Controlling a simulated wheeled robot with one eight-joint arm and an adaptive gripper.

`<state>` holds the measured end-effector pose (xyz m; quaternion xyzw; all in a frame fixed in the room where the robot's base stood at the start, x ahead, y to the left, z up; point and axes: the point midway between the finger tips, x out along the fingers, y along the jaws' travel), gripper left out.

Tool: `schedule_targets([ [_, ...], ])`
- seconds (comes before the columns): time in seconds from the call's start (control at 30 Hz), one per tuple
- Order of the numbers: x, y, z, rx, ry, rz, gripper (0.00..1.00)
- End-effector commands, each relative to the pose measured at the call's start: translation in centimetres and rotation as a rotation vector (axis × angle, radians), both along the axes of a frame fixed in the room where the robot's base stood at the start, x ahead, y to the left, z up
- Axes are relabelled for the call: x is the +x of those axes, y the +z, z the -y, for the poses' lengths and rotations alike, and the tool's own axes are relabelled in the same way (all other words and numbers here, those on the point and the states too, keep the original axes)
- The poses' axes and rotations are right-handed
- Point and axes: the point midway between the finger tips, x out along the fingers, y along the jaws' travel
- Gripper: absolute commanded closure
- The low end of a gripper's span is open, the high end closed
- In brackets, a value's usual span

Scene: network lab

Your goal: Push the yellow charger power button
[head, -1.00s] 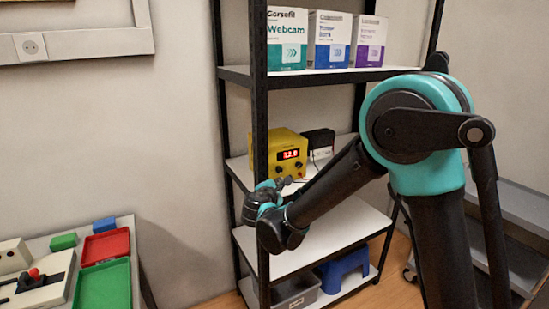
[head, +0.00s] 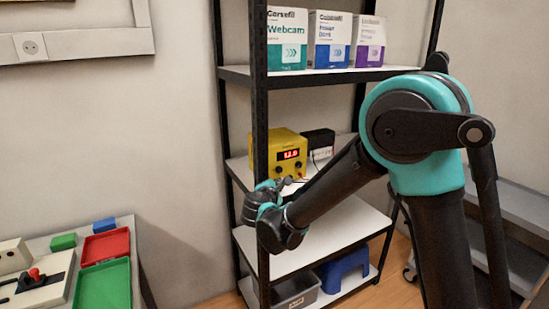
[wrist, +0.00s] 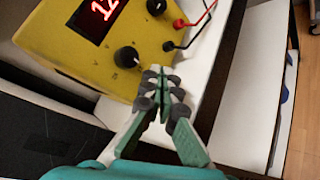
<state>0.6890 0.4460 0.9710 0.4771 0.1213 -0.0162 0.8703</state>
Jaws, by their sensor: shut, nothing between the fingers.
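The yellow charger (head: 290,152) stands on the middle shelf, with a lit red display. In the wrist view the charger's front (wrist: 75,50) shows tilted, with the display (wrist: 97,15), black knobs (wrist: 127,58) and a red and a black lead plugged in at the right. My gripper (wrist: 160,80) is shut and empty, its fingertips at the charger's lower front corner, near a knob. I cannot tell whether they touch it. No power button can be made out; the fingertips cover part of that corner. In the head view my gripper (head: 284,183) is just below the charger's front.
A black box (head: 318,141) stands right of the charger, leads running nearby. The shelf's black upright (head: 261,120) is close to my gripper. Boxes (head: 330,40) fill the shelf above. A table with red and green trays (head: 104,287) is at lower left.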

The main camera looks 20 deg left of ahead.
Motion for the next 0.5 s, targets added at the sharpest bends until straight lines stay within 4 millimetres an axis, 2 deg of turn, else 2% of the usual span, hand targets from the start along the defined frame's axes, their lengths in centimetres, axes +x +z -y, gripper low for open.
schedule_targets([
  [0.5,0.65,0.08,-0.8,0.001,0.002,0.001,1.0],
])
